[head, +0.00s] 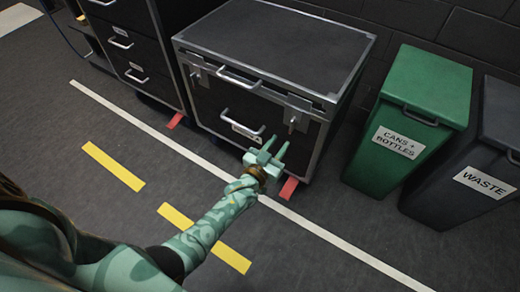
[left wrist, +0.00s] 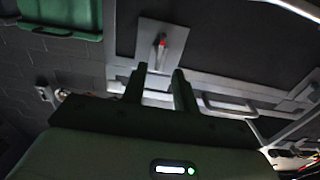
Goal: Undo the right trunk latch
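The black trunk (head: 270,45) with metal edges stands at the top centre of the head view. Its right latch (head: 298,108) is a grey plate with a small lever on the front face, near the right corner. Its left latch (head: 199,74) is at the other end. My left gripper (head: 278,144) is in front of the trunk, below the right latch, with its fingers apart and empty. My right gripper is not in view.
A green cans and bottles bin (head: 420,115) and a dark waste bin (head: 490,150) stand right of the trunk. A black drawer cabinet (head: 130,45) stands left. Trunk handles (head: 240,78) stick out between the latches. The striped floor (head: 130,215) in front is clear.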

